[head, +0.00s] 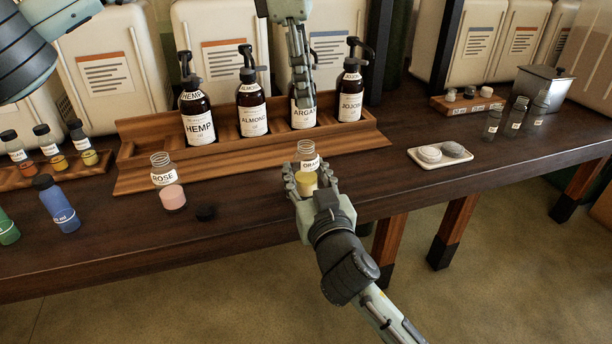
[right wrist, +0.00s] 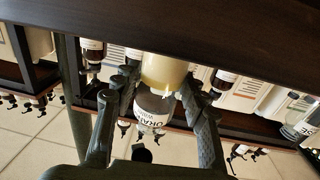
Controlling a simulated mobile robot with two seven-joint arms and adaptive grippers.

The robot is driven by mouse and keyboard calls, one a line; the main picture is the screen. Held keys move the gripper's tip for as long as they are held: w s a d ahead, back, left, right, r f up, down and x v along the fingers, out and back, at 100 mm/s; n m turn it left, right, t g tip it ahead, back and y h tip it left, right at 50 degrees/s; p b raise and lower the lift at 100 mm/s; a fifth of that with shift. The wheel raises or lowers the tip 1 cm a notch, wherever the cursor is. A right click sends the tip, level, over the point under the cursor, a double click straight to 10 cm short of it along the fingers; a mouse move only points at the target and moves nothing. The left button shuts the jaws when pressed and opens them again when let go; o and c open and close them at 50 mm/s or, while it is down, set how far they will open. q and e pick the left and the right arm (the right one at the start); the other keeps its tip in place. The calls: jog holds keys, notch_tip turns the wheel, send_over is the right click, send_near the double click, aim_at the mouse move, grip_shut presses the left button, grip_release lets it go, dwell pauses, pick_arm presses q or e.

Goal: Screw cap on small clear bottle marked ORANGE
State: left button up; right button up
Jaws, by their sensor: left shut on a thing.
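The small clear bottle marked ORANGE (head: 308,161) holds yellow liquid and is upright with its neck uncapped. My right gripper (head: 306,180) is around it, with a finger on each side. In the right wrist view, which is upside down, the bottle (right wrist: 155,102) sits between the fingers of the right gripper (right wrist: 160,88). Its base is hidden in the head view. My left gripper (head: 303,100) points down above the bottle, in front of the ARGAN bottle. It appears shut on a small cap, which its fingers hide.
A wooden rack (head: 150,180) with several brown pump bottles is behind. A pale soap tray (head: 440,155) lies to the right. Bare table separates these.

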grip_shut()
pick_arm(q)
send_over(307, 144)
jog(key=shift+w+a+f, duration=0.1)
jog(key=shift+f, duration=1.15)
jog(key=shift+a+f, duration=0.1)
jog(key=shift+f, duration=1.15)
jog(key=shift+f, duration=0.9)
jog(key=shift+f, duration=0.55)
